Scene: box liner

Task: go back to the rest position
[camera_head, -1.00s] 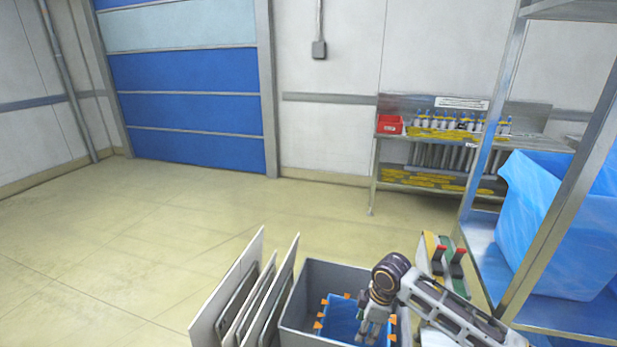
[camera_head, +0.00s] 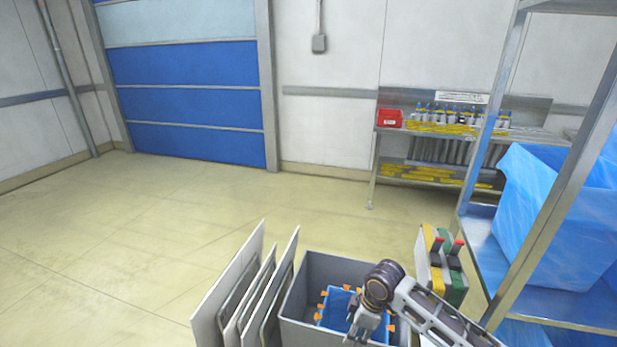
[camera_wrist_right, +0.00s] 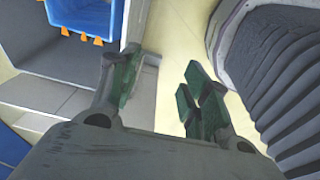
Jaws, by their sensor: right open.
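A grey box (camera_head: 299,302) stands at the bottom middle of the head view. A blue liner or inner bin (camera_head: 338,306) with orange clips along its rim sits inside it. My right gripper (camera_head: 357,333) shows over the near part of the box, partly cut by the frame's bottom. In the right wrist view its fingers (camera_wrist_right: 163,90) are apart with nothing between them. There the grey box (camera_wrist_right: 62,95) lies to the left, with the blue liner (camera_wrist_right: 85,14) at the top. My left gripper is not seen.
Several upright panels (camera_head: 230,293) lean left of the box. A shelf with bottles (camera_head: 450,125) is at the back. The left floor is clear.

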